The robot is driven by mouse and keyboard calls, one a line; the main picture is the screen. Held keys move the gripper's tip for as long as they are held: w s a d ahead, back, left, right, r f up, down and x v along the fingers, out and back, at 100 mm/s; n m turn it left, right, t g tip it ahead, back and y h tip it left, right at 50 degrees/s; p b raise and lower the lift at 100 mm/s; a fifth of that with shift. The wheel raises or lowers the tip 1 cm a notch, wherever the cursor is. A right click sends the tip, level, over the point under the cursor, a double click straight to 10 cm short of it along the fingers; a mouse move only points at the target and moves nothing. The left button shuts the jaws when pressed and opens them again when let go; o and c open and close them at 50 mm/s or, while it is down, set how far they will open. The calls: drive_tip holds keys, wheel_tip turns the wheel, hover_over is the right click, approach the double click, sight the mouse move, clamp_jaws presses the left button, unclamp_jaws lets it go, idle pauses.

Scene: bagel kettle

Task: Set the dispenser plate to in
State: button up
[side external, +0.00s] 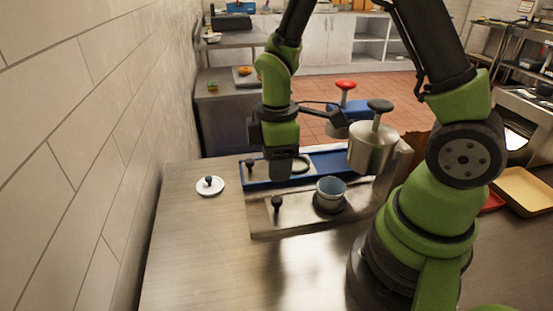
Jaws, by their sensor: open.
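A steel dispenser plate (262,219) with a black knob (277,203) lies at the front of the dispenser on the metal counter. A blue plate (329,159) with its own black knob (250,163) lies behind it. I cannot tell which of the two the task names. A blue-grey cup (331,190) stands on the right part of the steel plate. My gripper (281,178) points down over the blue plate, between the two knobs as seen here. It is open and holds nothing visible. Its fingertips are dark and hard to make out.
A steel hopper (373,147) with a grey-handled plunger stands right of my gripper; a red-handled plunger (345,86) stands behind. A white knobbed disc (210,186) lies left of the plates. A tiled wall bounds the left. The front counter (200,255) is clear.

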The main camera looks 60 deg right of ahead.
sight(276, 199)
drive_tip(key=n, duration=1.3)
drive_tip(key=shift+n, duration=0.3)
wheel_tip(276, 199, down, 10)
